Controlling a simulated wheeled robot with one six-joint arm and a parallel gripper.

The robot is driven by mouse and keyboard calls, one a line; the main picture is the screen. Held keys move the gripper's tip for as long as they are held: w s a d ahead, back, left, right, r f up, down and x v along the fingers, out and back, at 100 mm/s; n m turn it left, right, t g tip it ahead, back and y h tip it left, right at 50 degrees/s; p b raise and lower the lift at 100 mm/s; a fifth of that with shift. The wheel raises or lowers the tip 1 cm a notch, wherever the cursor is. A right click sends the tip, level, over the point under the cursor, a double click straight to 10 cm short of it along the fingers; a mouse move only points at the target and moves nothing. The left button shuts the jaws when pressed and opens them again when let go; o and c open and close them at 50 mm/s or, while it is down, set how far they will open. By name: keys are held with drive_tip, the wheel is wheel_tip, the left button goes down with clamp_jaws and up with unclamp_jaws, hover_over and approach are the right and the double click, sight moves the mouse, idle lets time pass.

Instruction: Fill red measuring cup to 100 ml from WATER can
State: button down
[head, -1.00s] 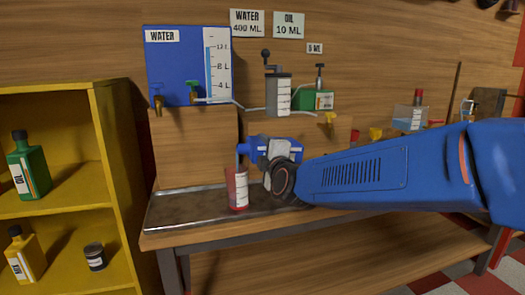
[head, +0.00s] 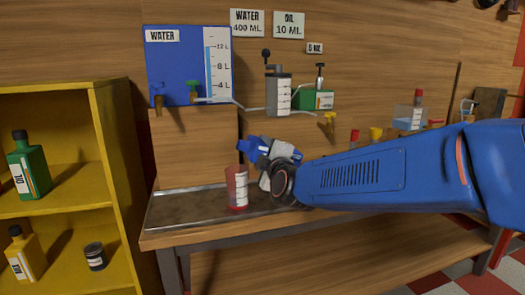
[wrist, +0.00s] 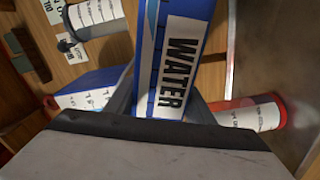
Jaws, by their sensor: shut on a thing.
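My gripper (head: 270,162) is shut on the blue WATER can (head: 255,147). In the wrist view my gripper (wrist: 160,108) has a finger on either side of the can (wrist: 180,60), whose WATER label faces the camera. The can is held tilted above and to the right of the red measuring cup (head: 237,190), apart from it. The cup stands upright on the metal tray, and shows in the wrist view (wrist: 262,115) to the right of the can. Its liquid level is too small to read. No stream shows between can and cup.
The metal tray (head: 175,212) lies on the wooden bench. A blue WATER tank (head: 175,75) with taps is behind at left. A lever dispenser (head: 278,92) and green OIL container (head: 315,100) are behind. A yellow shelf (head: 113,150) stands at left.

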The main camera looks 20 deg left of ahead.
sight(253, 138)
drive_tip(key=shift+m, duration=0.6)
drive_tip(key=r+m, duration=0.1)
drive_tip(key=m, duration=0.1)
drive_tip(key=s+a+r+m, duration=0.1)
drive_tip(key=r+m, duration=0.1)
drive_tip(key=a+r+m, duration=0.1)
drive_tip(key=r+m, duration=0.1)
drive_tip(key=shift+s+m, duration=0.2)
drive_tip(key=shift+m, duration=0.2)
drive_tip(key=shift+a, duration=0.1)
drive_tip(key=a+r+m, duration=0.1)
drive_tip(key=m, duration=0.1)
drive_tip(key=s+a+r+m, duration=0.1)
drive_tip(key=r+m, duration=0.1)
drive_tip(key=s+a+r+m, duration=0.1)
drive_tip(key=r+m, duration=0.1)
drive_tip(key=shift+a, duration=0.1)
drive_tip(key=shift+r, duration=1.5)
